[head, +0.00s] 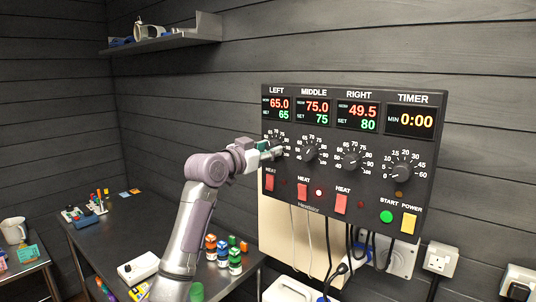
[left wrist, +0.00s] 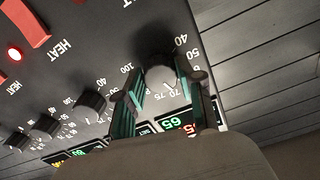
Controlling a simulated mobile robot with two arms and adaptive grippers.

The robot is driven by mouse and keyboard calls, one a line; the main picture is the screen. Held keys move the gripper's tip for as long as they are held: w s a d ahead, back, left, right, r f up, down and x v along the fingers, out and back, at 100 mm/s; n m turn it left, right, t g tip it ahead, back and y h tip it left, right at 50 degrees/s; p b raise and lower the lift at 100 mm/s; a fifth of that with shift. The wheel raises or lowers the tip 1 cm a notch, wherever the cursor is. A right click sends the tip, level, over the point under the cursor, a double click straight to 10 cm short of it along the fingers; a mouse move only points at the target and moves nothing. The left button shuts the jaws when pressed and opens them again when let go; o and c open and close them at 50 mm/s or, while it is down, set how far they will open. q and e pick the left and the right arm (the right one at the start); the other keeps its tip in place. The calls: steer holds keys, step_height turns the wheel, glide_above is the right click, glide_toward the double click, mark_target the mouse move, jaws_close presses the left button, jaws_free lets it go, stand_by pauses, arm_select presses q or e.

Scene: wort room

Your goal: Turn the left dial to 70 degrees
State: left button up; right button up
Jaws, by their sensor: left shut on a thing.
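The black control panel (head: 350,107) is on the wall, with dials marked left, middle, right and timer. The left dial (left wrist: 160,72) is a round knob with a pointer line and a scale around it. In the head view my left gripper (head: 270,153) covers most of it. In the left wrist view my left gripper (left wrist: 164,88) has one finger on each side of the knob and is shut on it. The left display (head: 279,109) reads now 65.0, set 65. My right gripper is not in view.
The middle dial (head: 310,150) is close to the right of my gripper. Red heat switches (head: 303,192) sit below the dials; the middle lamp (head: 319,192) is lit. Cables hang under the panel. Several small bottles (head: 235,256) stand on the dark table (head: 125,232).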

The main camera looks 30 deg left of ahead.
arm_select(q)
steer(key=shift+m+b, duration=0.5)
steer(key=shift+m, duration=1.2)
steer(key=o, duration=1.1)
steer(key=shift+o, duration=0.2)
steer(key=shift+s+a, duration=0.1)
steer(key=s, duration=1.1)
steer(key=shift+s+a, duration=0.35)
steer(key=shift+a, duration=0.05)
